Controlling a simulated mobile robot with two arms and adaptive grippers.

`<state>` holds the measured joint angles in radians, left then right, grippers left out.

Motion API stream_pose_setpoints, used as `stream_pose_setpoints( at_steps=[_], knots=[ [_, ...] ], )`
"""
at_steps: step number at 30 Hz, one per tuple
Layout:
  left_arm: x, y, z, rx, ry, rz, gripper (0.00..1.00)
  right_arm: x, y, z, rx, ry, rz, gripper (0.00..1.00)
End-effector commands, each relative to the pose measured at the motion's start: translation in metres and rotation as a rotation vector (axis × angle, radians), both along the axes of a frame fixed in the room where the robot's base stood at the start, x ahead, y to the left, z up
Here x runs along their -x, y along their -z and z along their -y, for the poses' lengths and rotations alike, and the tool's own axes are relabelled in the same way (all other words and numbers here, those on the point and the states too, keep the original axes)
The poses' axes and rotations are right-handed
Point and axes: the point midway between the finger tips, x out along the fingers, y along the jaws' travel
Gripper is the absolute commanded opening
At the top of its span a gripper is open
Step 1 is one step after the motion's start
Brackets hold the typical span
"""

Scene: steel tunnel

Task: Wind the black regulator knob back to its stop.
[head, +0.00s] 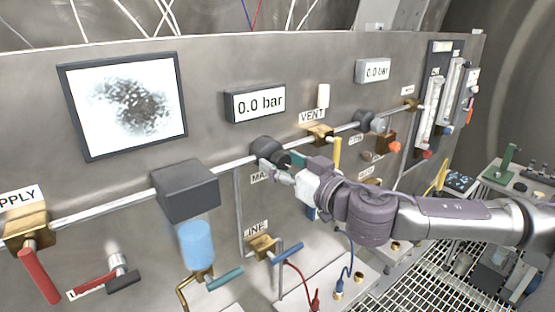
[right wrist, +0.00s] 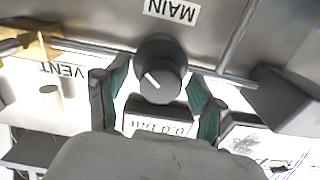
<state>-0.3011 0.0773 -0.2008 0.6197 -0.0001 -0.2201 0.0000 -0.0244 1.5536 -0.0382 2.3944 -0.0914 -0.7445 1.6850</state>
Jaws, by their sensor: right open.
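The black regulator knob (head: 265,149) sits on the steel pipe above a partly hidden label. In the right wrist view the knob (right wrist: 160,78) faces me beside the upside-down MAIN label (right wrist: 172,10), with a white pointer line on its face. My right gripper (head: 283,167) is at the knob, reaching in from the right. Its two green-padded fingers (right wrist: 159,88) are open, one on each side of the knob, with gaps showing. My left gripper is in neither view.
A VENT valve (head: 320,134) is right of the knob; a dark grey box (head: 186,190) is left. A LINE valve (head: 262,246) with a blue handle lies below. Another dark knob (head: 364,119) is farther along the pipe.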

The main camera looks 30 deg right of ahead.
Motion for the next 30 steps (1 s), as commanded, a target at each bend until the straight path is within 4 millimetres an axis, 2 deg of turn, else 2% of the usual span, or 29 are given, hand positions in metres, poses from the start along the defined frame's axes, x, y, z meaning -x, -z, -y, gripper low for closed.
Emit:
stream_pose_setpoints(
  at_steps=[6,17,23,30],
  knots=[
    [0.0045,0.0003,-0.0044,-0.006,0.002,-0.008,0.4,0.0001,0.0,-0.0001,0.0,0.0,0.0,0.68],
    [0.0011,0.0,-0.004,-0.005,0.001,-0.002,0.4,0.0,0.0003,0.0,0.0,0.0,-0.001,0.08],
    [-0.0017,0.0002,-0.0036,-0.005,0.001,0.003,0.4,-0.0001,0.0006,0.0001,0.011,0.001,0.0,0.08],
    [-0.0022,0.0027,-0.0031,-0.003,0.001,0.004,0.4,-0.0003,0.0014,0.0004,0.104,0.002,0.006,0.08]
  ],
)
